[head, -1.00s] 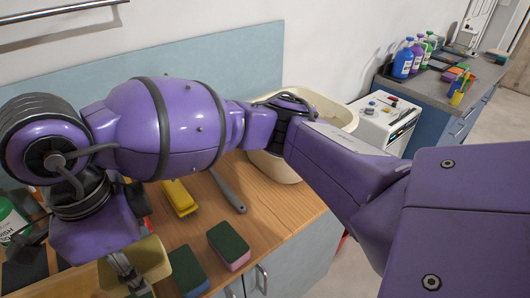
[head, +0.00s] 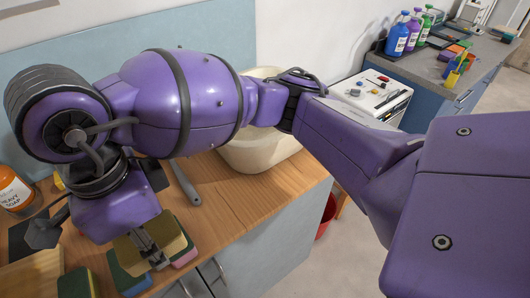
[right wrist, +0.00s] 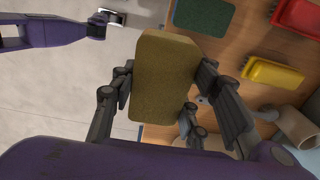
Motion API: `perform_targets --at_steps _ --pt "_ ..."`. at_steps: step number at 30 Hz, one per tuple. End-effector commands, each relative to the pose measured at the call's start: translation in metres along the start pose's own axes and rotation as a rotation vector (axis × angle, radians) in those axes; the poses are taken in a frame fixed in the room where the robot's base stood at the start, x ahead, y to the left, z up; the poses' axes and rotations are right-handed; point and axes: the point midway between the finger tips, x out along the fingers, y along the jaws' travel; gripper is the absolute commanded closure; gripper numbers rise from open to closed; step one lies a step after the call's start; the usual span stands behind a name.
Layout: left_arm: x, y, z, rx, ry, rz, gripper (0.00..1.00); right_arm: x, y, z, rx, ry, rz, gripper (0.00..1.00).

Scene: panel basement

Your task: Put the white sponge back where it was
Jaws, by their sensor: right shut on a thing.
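My right gripper (head: 150,246) is shut on a tan-yellow sponge (head: 172,246), held above the front of the wooden counter. In the right wrist view the same sponge (right wrist: 163,75) sits between the two fingers and looks olive-tan rather than white. Under and beside the held sponge are a green-topped blue sponge (head: 128,280) and a green-topped pink sponge (head: 186,257), partly hidden. Another green-topped sponge (head: 77,284) lies to their left. A purple arm enters the right wrist view at upper left; its end, seemingly my left gripper (right wrist: 108,16), is too small to read.
A cream basin (head: 262,152) stands on the counter (head: 235,200), with a grey-handled tool (head: 185,183) left of it. An orange soap bottle (head: 14,190) is at the left. The right wrist view shows a yellow tray (right wrist: 272,75) and a red tray (right wrist: 300,16). Bare counter lies right of the sponges.

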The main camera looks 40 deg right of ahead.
Motion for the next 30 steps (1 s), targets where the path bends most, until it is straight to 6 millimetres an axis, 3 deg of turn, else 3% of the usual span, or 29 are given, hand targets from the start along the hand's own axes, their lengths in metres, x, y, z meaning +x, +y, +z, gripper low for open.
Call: perform_targets --at_steps 13,18,30 --pt "-0.002 -0.003 -0.007 0.003 0.011 -0.002 0.60 0.044 -0.037 -0.091 0.001 0.006 0.008 0.78" --pt "-0.002 -0.002 -0.004 0.002 0.006 -0.001 0.60 0.077 -0.047 -0.111 -0.004 0.003 0.008 0.78" --pt "-0.003 -0.002 -0.003 0.002 0.003 -0.001 0.60 0.107 -0.057 -0.130 -0.007 0.001 0.005 0.78"
